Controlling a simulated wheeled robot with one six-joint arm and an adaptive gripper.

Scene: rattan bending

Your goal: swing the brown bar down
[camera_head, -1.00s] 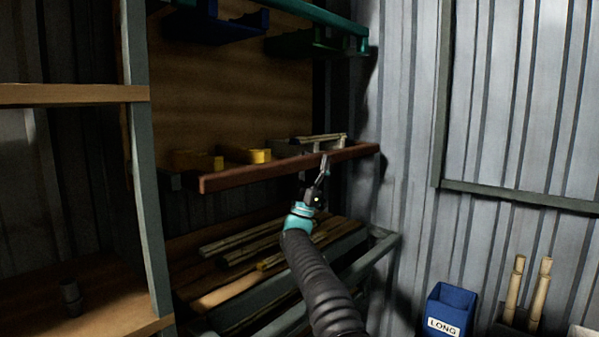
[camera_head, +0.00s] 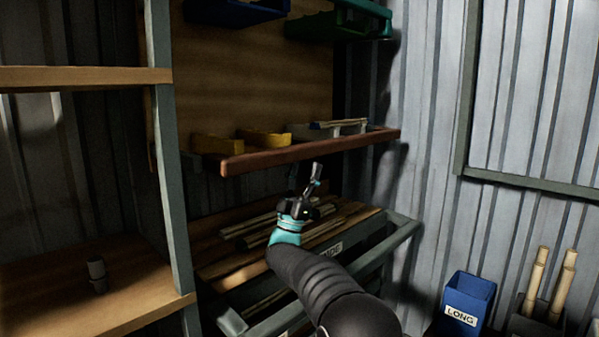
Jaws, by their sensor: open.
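The brown bar (camera_head: 310,151) is a long reddish-brown rail. It runs along the front edge of the middle shelf, about level, with its near end at the left. My gripper (camera_head: 315,176) is just below the middle of the bar, pointing up. A small gap seems to show between the fingertips and the bar. The gripper is open and holds nothing that I can see. Its fingers are small and dark here.
Yellow bins (camera_head: 264,138) stand on the shelf behind the bar. Rattan poles (camera_head: 250,226) lie on the rack below. Green (camera_head: 340,24) and blue bins are above. A blue LONG bin (camera_head: 467,300) stands at right. A post (camera_head: 168,150) rises at left.

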